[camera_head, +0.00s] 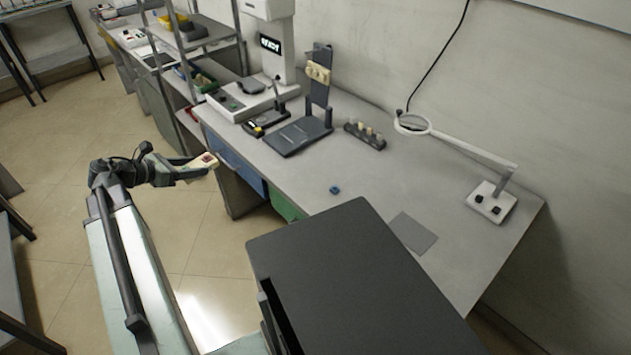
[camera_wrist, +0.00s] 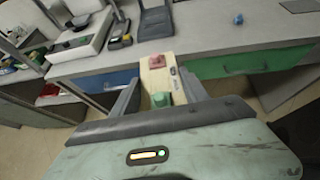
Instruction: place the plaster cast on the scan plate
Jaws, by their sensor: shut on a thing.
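My gripper (camera_head: 205,166) is out over the floor, left of the bench and apart from it. In the wrist view my gripper (camera_wrist: 158,92) has its fingers on either side of a long cream piece (camera_wrist: 154,82) and is shut on it. This piece has a pinkish-red block at its far end and a green bit at its near end; it also shows in the head view (camera_head: 201,162). I cannot tell whether it is the plaster cast.
The grey bench (camera_head: 375,185) runs along the wall.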

